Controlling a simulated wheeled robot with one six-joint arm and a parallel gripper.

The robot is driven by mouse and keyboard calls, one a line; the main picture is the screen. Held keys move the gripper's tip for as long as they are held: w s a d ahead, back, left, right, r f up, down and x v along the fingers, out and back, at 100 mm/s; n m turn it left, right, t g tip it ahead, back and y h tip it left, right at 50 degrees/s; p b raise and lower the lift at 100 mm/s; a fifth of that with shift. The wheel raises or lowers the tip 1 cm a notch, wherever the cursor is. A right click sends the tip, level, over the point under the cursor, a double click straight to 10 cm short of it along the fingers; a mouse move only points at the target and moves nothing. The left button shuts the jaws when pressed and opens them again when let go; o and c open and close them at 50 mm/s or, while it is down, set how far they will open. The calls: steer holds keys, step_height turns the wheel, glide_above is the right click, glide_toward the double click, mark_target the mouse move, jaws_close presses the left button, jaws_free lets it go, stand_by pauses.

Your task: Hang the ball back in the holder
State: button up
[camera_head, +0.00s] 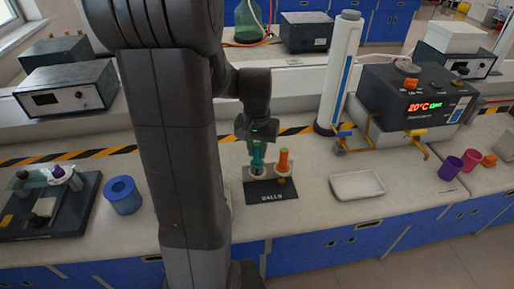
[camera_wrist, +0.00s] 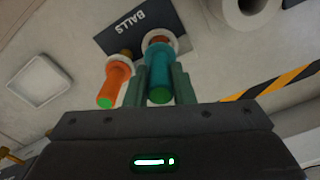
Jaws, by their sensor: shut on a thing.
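The holder has a dark base plate marked BALLS (camera_head: 271,196) and two white rings; its plate also shows in the wrist view (camera_wrist: 128,22). A teal handled piece (camera_head: 257,156) stands at the left ring, and in the wrist view (camera_wrist: 159,72) it lies between my fingers with a white ring around its far end. My gripper (camera_head: 257,146) points down over the holder, shut on the teal piece. An orange handled piece (camera_head: 283,158) with a green tip stands in the right ring, with a brownish ball (camera_head: 281,181) below it. The teal piece's ball is mostly hidden.
A white tray (camera_head: 357,185) lies right of the holder. A tall white column (camera_head: 338,75) and a dark bath with a temperature display (camera_head: 418,95) stand behind right.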

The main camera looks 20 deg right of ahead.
steer(key=shift+f, duration=0.15)
steer(key=shift+f+b, duration=1)
steer(key=shift+f, duration=0.2)
steer(key=o, duration=1.4)
steer(key=shift+o, duration=0.2)
steer(key=shift+r, duration=0.1)
steer(key=shift+r+p, duration=2.95)
steer(key=shift+r, duration=0.55)
steer(key=shift+f, duration=0.25)
